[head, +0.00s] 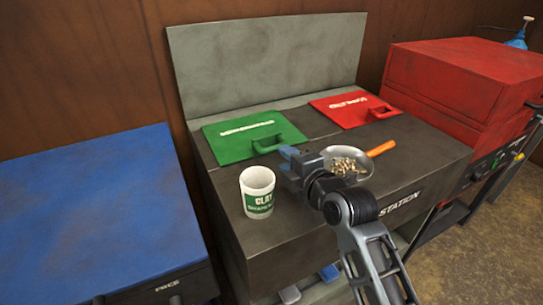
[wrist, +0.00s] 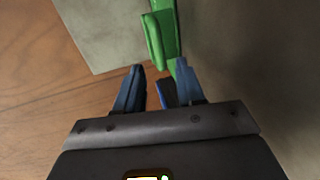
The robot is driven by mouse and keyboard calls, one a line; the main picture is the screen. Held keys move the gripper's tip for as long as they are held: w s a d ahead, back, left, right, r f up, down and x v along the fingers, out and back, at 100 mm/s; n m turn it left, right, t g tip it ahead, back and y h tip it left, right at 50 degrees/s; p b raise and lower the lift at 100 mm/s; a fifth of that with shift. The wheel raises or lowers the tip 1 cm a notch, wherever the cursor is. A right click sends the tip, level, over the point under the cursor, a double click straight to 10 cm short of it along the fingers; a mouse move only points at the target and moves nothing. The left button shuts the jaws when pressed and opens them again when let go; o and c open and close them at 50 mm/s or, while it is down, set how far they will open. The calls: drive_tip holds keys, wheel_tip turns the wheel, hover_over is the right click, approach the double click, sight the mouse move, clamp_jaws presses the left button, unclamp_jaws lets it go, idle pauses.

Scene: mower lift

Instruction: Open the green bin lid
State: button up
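The green bin lid (head: 235,132) lies flat and closed on the left of the dark station top. Its raised green handle (head: 268,146) is near the lid's front right corner. My gripper (head: 289,153) is just in front of and right of this handle. In the wrist view the two fingers of my gripper (wrist: 159,70) are apart with nothing held. The green handle (wrist: 154,42) shows just beyond the fingertips, toward the gap between them. I cannot tell whether a finger touches it.
A white and green cup (head: 257,192) stands left of my gripper. A metal scoop (head: 358,154) of pellets with an orange handle lies right of it. A closed red lid (head: 350,108) is behind. A blue box (head: 95,225) stands left, a red box (head: 465,80) right.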

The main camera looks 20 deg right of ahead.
sight(274, 150)
drive_tip(key=shift+w+a, duration=0.1)
drive_tip(key=shift+w, duration=0.6)
drive_tip(key=x, duration=0.6)
drive_tip(key=shift+w+f, duration=0.15)
drive_tip(key=shift+w, duration=0.15)
clamp_jaws()
